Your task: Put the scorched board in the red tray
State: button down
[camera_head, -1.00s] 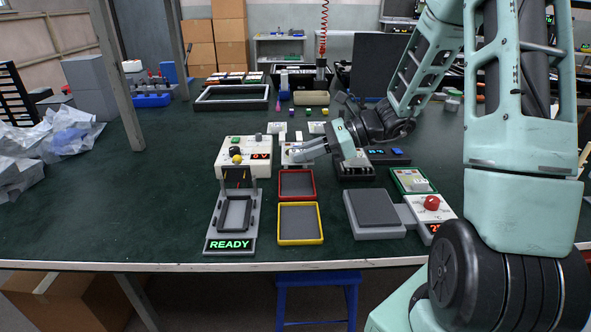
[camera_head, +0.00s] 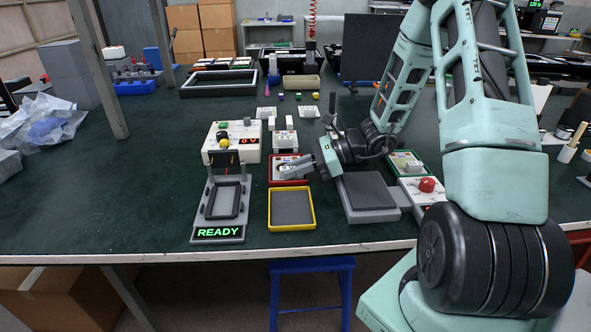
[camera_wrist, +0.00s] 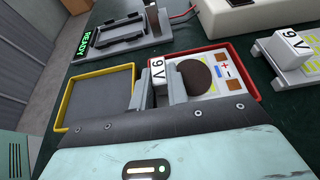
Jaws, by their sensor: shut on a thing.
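The scorched board (camera_wrist: 224,80) is a white board with a large dark brown round burn, coloured marks and a raised block labelled 9 V (camera_wrist: 158,70). My gripper (camera_wrist: 161,86) is shut on that block. In the wrist view the board lies within the rim of the red tray (camera_wrist: 208,48); I cannot tell whether it rests on the tray floor.
A yellow tray (camera_head: 270,210) stands empty just in front of the red one. Left is a grey fixture reading READY (camera_head: 217,232), behind it a white meter box (camera_head: 232,130). Another 9 V board (camera_head: 284,140) lies behind the red tray. A grey pad (camera_head: 368,192) is right.

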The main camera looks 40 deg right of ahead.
jog(key=shift+f, duration=0.1)
jog(key=c, duration=1.4)
grip_release()
jog(key=shift+o, duration=0.2)
